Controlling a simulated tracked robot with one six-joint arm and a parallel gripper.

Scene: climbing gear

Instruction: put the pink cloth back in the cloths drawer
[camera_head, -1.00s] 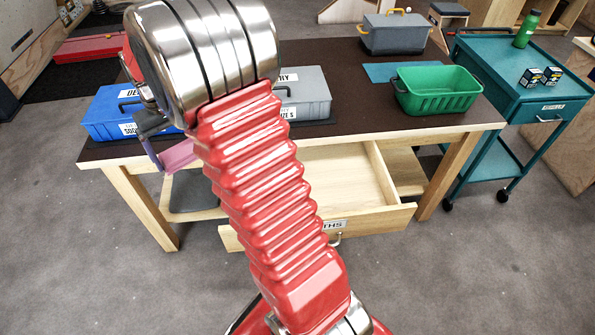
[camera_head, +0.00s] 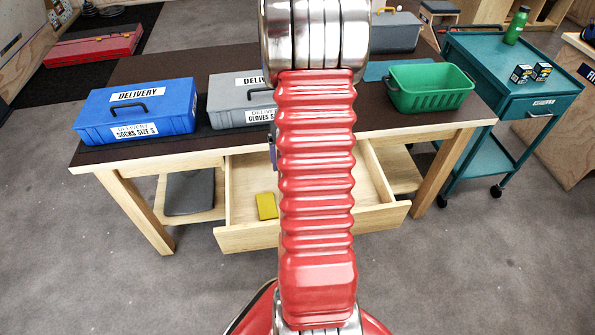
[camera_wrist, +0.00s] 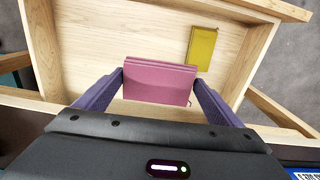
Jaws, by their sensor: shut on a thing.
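The pink cloth (camera_wrist: 159,82) is a folded block held between the two purple fingers of my gripper (camera_wrist: 159,88) in the wrist view. The gripper is shut on it. Behind it in that view is the open wooden cloths drawer (camera_wrist: 95,40), and the cloth appears over its inside. How high it hangs above the drawer floor I cannot tell. In the head view the drawer (camera_head: 245,238) stands pulled out under the table. My arm hides its middle, its label, the cloth and nearly all of the gripper.
A yellow cloth (camera_head: 267,206) lies in the drawer; the wrist view shows it too (camera_wrist: 202,48). On the table (camera_head: 240,62) stand a blue delivery box (camera_head: 137,110), a grey delivery box (camera_head: 235,100) and a green basket (camera_head: 430,88). A teal cart (camera_head: 490,75) stands at right.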

